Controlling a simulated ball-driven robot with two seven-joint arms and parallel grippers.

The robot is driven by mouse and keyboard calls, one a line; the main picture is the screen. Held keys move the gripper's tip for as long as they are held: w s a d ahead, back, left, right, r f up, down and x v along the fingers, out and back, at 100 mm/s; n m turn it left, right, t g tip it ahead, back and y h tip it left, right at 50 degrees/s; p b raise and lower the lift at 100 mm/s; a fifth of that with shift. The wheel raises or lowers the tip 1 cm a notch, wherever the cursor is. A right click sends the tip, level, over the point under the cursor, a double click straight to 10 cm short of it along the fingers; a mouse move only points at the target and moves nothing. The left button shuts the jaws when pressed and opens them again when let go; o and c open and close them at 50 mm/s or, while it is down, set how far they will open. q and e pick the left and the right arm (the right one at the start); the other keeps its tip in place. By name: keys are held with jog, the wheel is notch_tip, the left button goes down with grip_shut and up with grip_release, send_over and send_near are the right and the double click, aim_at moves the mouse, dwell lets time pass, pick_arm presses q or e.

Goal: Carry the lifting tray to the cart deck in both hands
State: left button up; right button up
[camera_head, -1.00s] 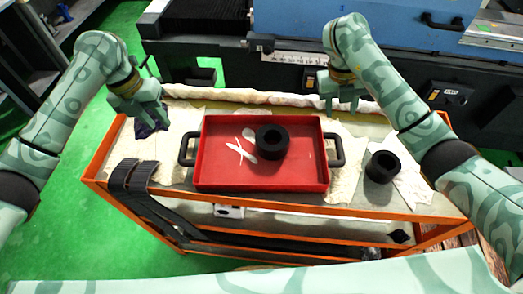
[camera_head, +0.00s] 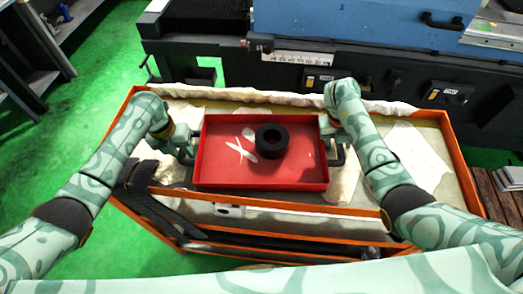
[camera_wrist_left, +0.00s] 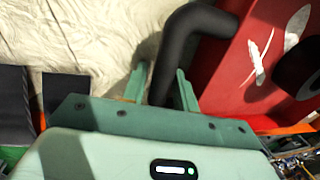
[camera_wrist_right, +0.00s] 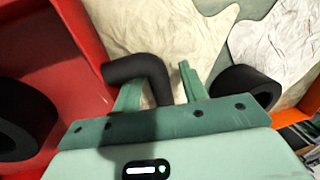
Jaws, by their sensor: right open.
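The red lifting tray (camera_head: 215,176) lies level on a cloth-strewn, orange-rimmed surface (camera_head: 448,165). It carries a thick black ring (camera_head: 271,150) and a white cross-like mark. My left gripper (camera_head: 187,147) is at the tray's left handle; the left wrist view shows the black handle (camera_wrist_left: 172,62) between its fingers (camera_wrist_left: 162,90). Whether they press on it is unclear. My right gripper (camera_head: 333,140) is at the right handle; the right wrist view shows the handle (camera_wrist_right: 150,70) between its open fingers (camera_wrist_right: 160,88). No separate cart deck is clearly identifiable.
A second black ring (camera_wrist_right: 243,84) lies right of the tray, hidden behind my right arm in the head view. A rolled cloth (camera_head: 255,97) lies along the back edge. The blue and black machine (camera_head: 370,40) stands behind. Green floor (camera_head: 65,150) is open at left.

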pick_arm(q)
grip_shut()
pick_arm(e)
jog(key=c, duration=0.7)
grip_shut()
pick_arm(q)
jog(key=shift+w+r, duration=0.15)
pick_arm(e)
jog(key=shift+w+r, duration=0.1)
jog(key=shift+w, duration=0.05)
